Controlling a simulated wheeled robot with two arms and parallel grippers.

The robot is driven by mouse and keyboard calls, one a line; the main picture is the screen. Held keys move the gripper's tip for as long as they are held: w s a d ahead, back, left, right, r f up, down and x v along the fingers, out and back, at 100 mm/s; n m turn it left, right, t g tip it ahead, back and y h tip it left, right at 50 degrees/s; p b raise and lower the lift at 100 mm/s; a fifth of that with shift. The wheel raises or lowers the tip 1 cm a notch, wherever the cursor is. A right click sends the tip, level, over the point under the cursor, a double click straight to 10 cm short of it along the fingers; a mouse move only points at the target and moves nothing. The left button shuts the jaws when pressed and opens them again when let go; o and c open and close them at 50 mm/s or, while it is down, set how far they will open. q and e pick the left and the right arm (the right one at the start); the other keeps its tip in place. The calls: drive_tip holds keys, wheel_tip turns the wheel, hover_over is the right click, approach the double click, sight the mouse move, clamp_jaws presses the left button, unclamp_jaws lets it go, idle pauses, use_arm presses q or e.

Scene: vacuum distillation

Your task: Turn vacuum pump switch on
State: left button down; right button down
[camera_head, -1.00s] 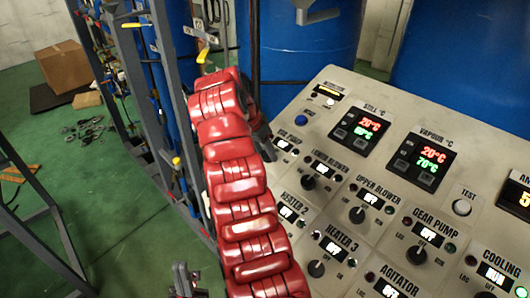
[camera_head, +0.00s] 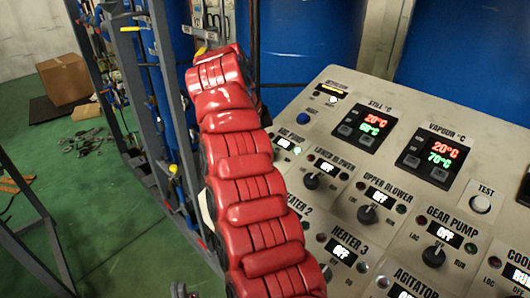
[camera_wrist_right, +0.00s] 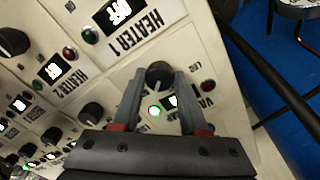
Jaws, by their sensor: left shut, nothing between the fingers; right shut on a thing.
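The vacuum pump switch is a dark round knob (camera_wrist_right: 158,74) on the pale control panel. In the right wrist view the two fingers of my right gripper (camera_wrist_right: 158,82) are closed on either side of it. A bright green lamp (camera_wrist_right: 154,111) is lit beside it, and its display is partly hidden by a finger. In the head view the VAC PUMP display (camera_head: 284,143) shows at the panel's left edge; my red right arm hides the knob and the right gripper. Only a tip of my left gripper (camera_head: 178,291) shows at the bottom edge, shut and empty, away from the panel.
Other knobs, such as the lower blower's (camera_head: 312,181) and upper blower's (camera_head: 367,214), sit close by on the panel (camera_head: 300,105). Blue drums (camera_head: 310,45) stand behind it. A grey metal frame (camera_head: 160,80) stands left of my right arm.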

drive_tip(key=shift+d+m, duration=0.1)
drive_tip(key=shift+m, duration=1)
drive_tip(key=shift+c, duration=2.2)
unclamp_jaws()
